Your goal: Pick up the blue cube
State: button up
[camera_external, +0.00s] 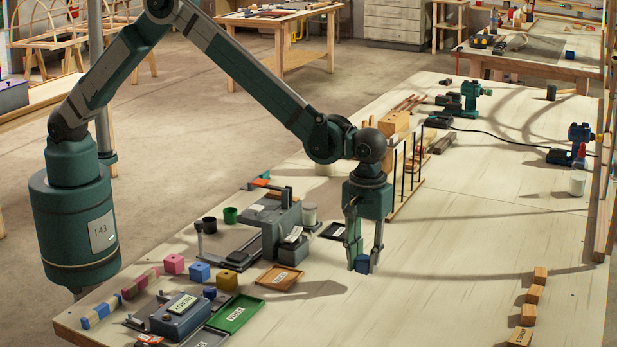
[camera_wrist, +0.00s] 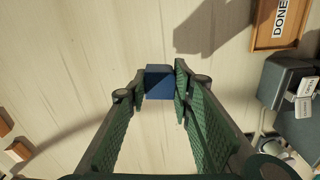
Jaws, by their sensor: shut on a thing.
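A dark blue cube (camera_external: 362,264) is between the fingertips of my gripper (camera_external: 363,258), over the bare wooden bench top in the external view. In the wrist view the blue cube (camera_wrist: 159,82) sits between the two green fingers of my gripper (camera_wrist: 160,90), which are shut on it. I cannot tell whether the cube touches the bench or is slightly above it. A second, lighter blue cube (camera_external: 199,272) stands on the bench to the left, between a pink cube (camera_external: 173,264) and a yellow-brown cube (camera_external: 227,280).
An orange-brown tray (camera_external: 262,277), labelled DONE in the wrist view (camera_wrist: 301,22), lies left of my gripper. A grey vise-like device (camera_external: 282,235) and a black tray (camera_external: 333,232) stand close by. Several wooden blocks (camera_external: 534,294) lie at right. Bench between them is clear.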

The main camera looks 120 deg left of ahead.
aim_at(365, 258)
jog(key=shift+r, duration=2.75)
